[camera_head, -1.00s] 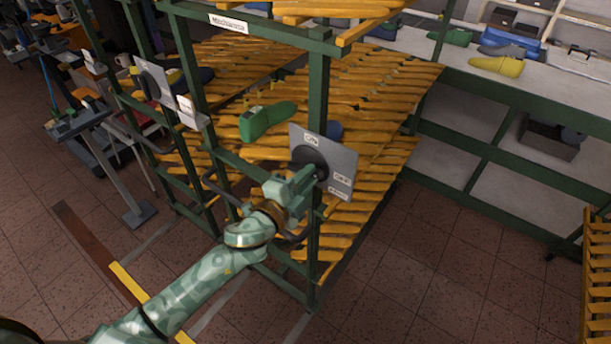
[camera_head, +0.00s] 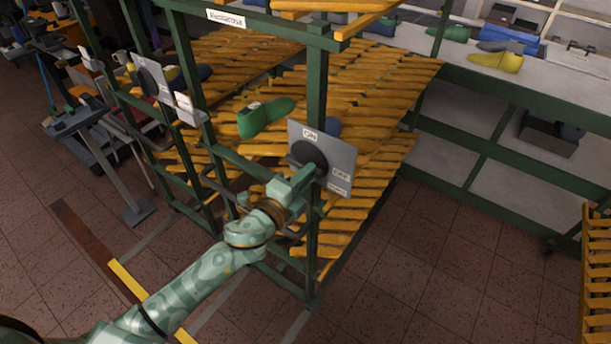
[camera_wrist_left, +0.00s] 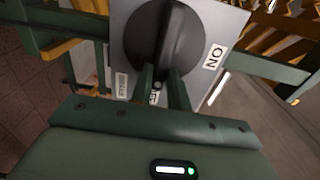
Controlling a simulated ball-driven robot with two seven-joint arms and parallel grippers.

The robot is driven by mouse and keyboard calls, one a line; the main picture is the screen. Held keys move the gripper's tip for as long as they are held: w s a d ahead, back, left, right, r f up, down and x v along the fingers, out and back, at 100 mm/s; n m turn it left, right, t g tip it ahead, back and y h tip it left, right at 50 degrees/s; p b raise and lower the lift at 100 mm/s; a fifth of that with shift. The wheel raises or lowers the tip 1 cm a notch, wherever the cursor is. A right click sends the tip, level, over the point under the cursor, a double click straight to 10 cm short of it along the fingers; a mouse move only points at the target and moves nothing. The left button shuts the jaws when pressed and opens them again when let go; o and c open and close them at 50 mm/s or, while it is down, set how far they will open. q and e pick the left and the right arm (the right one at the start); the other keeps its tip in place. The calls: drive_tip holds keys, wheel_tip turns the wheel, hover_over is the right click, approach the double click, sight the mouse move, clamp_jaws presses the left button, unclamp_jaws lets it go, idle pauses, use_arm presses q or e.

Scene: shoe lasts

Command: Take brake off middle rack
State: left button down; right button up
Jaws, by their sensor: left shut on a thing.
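The brake switch is a grey plate (camera_head: 343,160) with a round black knob (camera_head: 309,152), fixed to a green post of the rack (camera_head: 317,85). The plate carries ON and OFF labels and a third label. My left gripper (camera_head: 306,178) reaches up to the knob from below left. In the left wrist view the knob (camera_wrist_left: 171,32) has a raised ridge, and my left gripper (camera_wrist_left: 164,88) is shut on its near end. The ON label lies to the right of the knob there and the BRAKE label to the left. My right gripper is not in view.
The rack has slanted yellow slatted shelves with a green shoe last (camera_head: 265,117). A similar switch plate (camera_head: 151,78) is on a post farther left. A workbench (camera_head: 465,75) with lasts stands at the right. The floor (camera_head: 440,260) at lower right is clear.

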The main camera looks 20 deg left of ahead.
use_arm(q)
drive_tip(key=c, duration=1.3)
unclamp_jaws()
drive_tip(key=shift+d, duration=0.1)
drive_tip(key=shift+c, duration=0.2)
drive_tip(key=b+v, duration=0.2)
drive_tip(key=v, duration=1.4)
drive_tip(key=shift+s, duration=0.2)
